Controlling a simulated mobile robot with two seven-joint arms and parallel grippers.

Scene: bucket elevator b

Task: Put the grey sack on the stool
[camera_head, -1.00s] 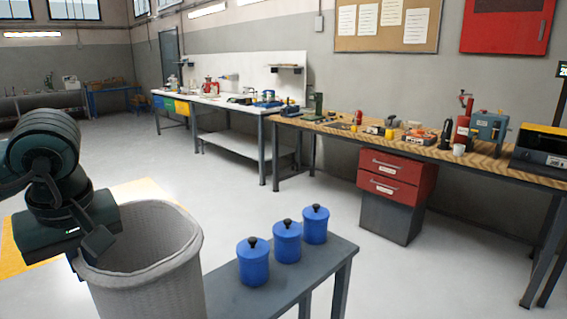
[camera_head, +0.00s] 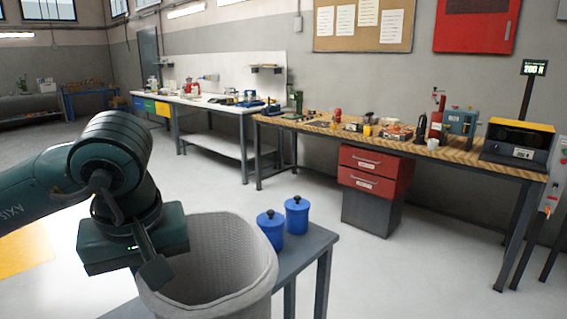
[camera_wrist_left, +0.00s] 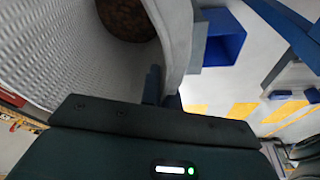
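The grey sack (camera_head: 245,265) is an open-topped, ribbed container at the bottom centre-left of the head view, its lower part cut off by the frame. My left gripper (camera_head: 155,272) is at its near left rim. In the left wrist view the fingers (camera_wrist_left: 162,88) straddle the sack's wall (camera_wrist_left: 70,55), one inside and one outside, and appear shut on it. Something brown and round (camera_wrist_left: 125,15) shows inside the sack. A low grey bench or stool (camera_head: 305,246) stands just behind and right of the sack; I cannot tell whether it is the task's stool. My right gripper is not in view.
Blue lidded canisters (camera_head: 297,215) stand on the low grey top close to the sack. A red drawer unit (camera_head: 375,172) and a wooden workbench (camera_head: 465,158) stand further back. The grey floor between is clear. A blue open box (camera_wrist_left: 225,40) shows in the wrist view.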

